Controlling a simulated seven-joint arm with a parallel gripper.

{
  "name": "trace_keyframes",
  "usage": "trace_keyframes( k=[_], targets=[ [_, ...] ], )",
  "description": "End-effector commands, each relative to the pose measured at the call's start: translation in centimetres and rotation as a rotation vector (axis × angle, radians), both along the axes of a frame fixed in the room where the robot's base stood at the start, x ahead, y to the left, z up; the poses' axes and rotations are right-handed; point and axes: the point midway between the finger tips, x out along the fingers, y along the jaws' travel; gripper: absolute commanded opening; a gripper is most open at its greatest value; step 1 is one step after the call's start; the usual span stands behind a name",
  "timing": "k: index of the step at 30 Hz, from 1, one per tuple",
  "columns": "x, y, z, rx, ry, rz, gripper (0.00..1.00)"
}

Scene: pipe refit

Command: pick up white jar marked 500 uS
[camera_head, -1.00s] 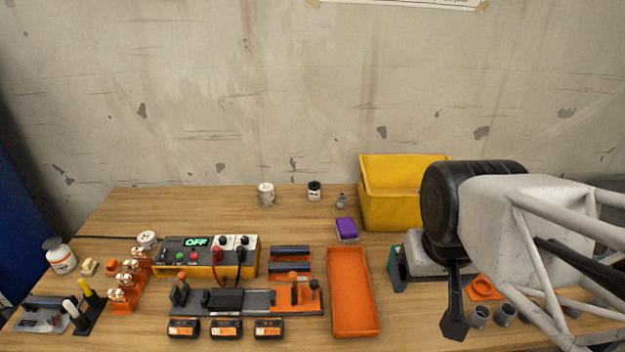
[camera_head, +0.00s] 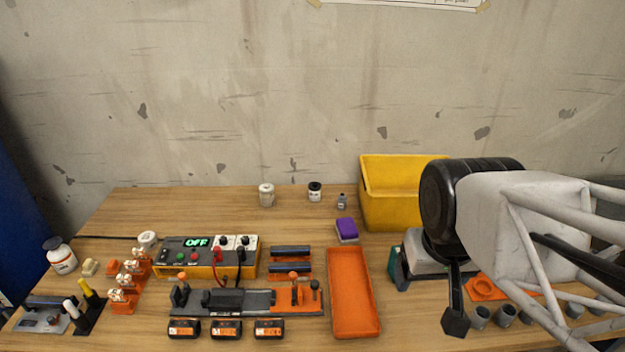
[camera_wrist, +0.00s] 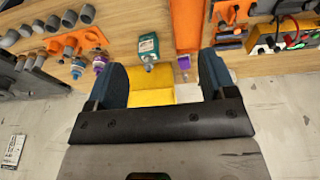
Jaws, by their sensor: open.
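Two small jars stand at the back of the table in the head view: a white jar (camera_head: 266,195) with a pale lid, and a white jar with a black lid (camera_head: 314,192) to its right. The markings are too small to read, so I cannot tell which one says 500 uS. My gripper (camera_wrist: 160,78) is open and empty in the wrist view. It is at the right side of the table, well away from the jars, which I cannot make out in the wrist view.
A yellow bin (camera_head: 390,202) stands between the jars and my arm. A small grey bottle (camera_head: 342,201) and a purple sponge (camera_head: 346,229) are right of the jars. An orange tray (camera_head: 352,292) and a control box (camera_head: 207,258) lie in front. Table left of the jars is clear.

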Motion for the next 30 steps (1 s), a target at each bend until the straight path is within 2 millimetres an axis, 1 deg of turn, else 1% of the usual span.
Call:
trace_keyframes(
  k=[5,11,23,30],
  targets=[
    [1.6,-0.5,-0.1,-0.058,0.034,0.048,0.77],
    [4.9,-1.6,-0.2,-0.182,0.096,0.147,0.77],
    [13.7,-3.5,-1.1,-0.475,0.244,0.397,0.77],
    [19.6,-3.9,-2.0,-0.651,0.326,0.548,0.77]
  ],
)
